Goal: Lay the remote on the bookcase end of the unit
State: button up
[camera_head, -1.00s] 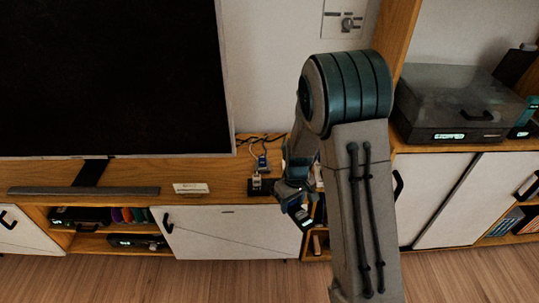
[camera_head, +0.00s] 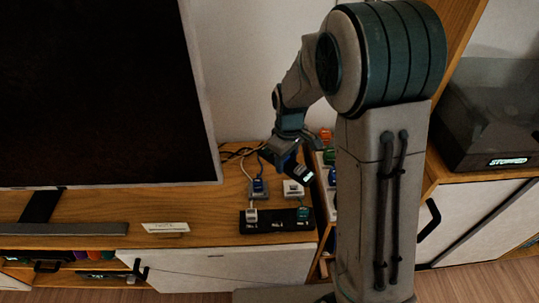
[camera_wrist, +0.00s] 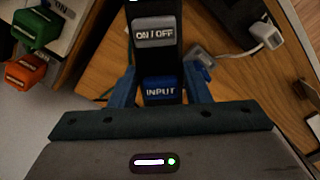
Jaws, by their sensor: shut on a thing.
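My gripper (camera_wrist: 165,84) is shut on the black remote (camera_wrist: 158,60), which lies between its two blue fingers. The remote's grey ON/OFF button and blue INPUT button face the wrist camera. In the head view my gripper (camera_head: 285,152) is above the right end of the wooden TV unit (camera_head: 205,222), with the remote (camera_head: 300,175) tilted down to the right. The remote appears clear of the surface. The upright bookcase side (camera_head: 458,40) is partly hidden behind my arm.
A black power strip (camera_head: 262,226) with plugs and cables sits below my gripper. A white strip with green (camera_wrist: 35,28) and orange (camera_wrist: 25,70) plugs stands beyond a gap. A small white card (camera_head: 165,228), soundbar (camera_head: 70,229) and TV (camera_head: 95,90) are left; a covered player (camera_head: 490,125) is right.

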jog(key=b, duration=0.2)
send_over(262, 167)
notch_tip(262, 167, down, 7)
jog(key=shift+f, duration=1.95)
jog(key=shift+f+b, duration=0.2)
jog(key=shift+b, duration=0.1)
jog(key=o, duration=1.2)
jog(key=shift+r, duration=0.1)
